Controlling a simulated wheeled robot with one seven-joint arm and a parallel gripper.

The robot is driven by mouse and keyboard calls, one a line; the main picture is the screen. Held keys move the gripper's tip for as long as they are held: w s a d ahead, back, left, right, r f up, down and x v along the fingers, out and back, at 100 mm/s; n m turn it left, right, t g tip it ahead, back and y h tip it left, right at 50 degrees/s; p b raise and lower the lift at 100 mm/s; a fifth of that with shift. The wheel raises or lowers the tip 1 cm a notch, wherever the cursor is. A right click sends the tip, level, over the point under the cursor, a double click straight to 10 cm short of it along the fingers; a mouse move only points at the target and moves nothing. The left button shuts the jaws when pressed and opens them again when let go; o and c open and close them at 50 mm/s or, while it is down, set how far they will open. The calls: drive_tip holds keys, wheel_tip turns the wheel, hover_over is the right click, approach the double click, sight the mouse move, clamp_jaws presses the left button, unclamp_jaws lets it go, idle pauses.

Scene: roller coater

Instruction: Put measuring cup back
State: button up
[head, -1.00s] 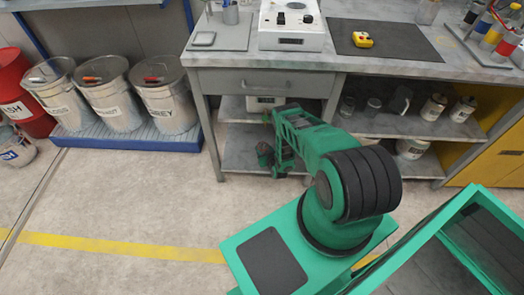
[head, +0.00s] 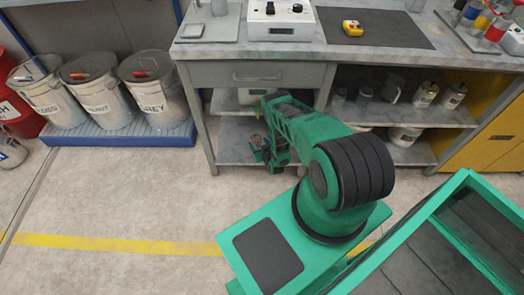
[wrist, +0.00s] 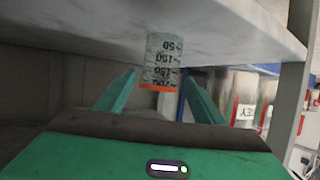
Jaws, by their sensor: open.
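The measuring cup (wrist: 162,60) shows in the wrist view as a grey cylinder with dark scale marks and an orange band at its lower end in the picture. Its upper end in the picture meets a pale slab. My gripper (wrist: 160,76) is open, with one green finger on each side of the cup. I see gaps between both fingers and the cup. In the head view my gripper (head: 258,150) is low at the left part of the workbench's lower shelf (head: 232,152).
The workbench (head: 265,50) stands above my forearm, with its left leg (head: 198,125) close to my gripper. Paint buckets (head: 97,95) stand on a blue pallet (head: 120,134) to the left. Cans (head: 425,95) fill the right shelves. The floor at front left is clear.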

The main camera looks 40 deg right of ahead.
drive_tip(key=v, duration=0.8)
drive_tip(key=shift+s+r, duration=0.2)
drive_tip(key=shift+s, duration=0.15)
drive_tip(key=shift+a, duration=0.15)
drive_tip(key=shift+s, duration=0.1)
